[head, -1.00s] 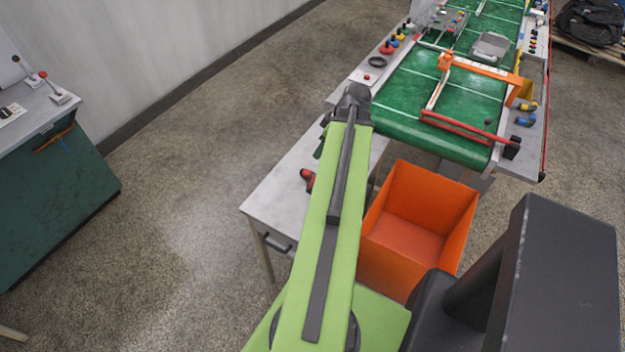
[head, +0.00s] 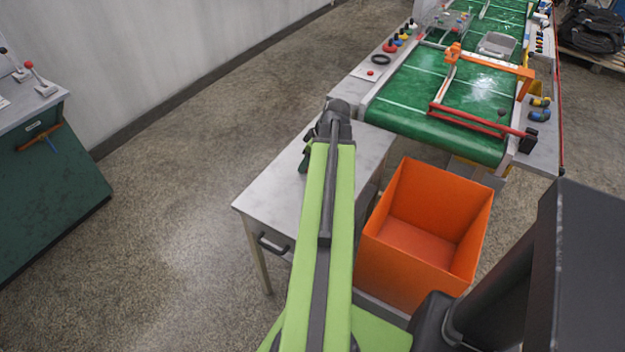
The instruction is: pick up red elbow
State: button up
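No red elbow can be made out on the grey table (head: 268,205) now. The bare part of its top left of my arm is empty. My green arm reaches over the table and covers its middle and part of its right side. A dark part of my arm's far end shows just left of the green link, low over the table. My gripper's fingers are hidden behind the arm, so I cannot see whether they hold anything.
An orange open bin (head: 400,275) stands right of the table. A green conveyor (head: 435,110) lies beyond, with a red bar (head: 470,120) and orange frame (head: 495,67). A dark green cabinet (head: 50,195) stands at left. Open floor lies between cabinet and table.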

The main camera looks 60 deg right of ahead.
jog(key=b+x, duration=0.1)
jog(key=x, duration=0.1)
jog(key=shift+f, duration=0.3)
jog(key=shift+r, duration=0.15)
grip_shut()
notch_tip(320, 180, up, 5)
jog(key=p, duration=0.4)
jog(key=shift+s+p, duration=0.1)
jog(key=shift+p, duration=0.3)
jog(key=s+d+r+p, duration=0.3)
jog(key=s+r+p, duration=0.3)
jog(key=s, duration=0.5)
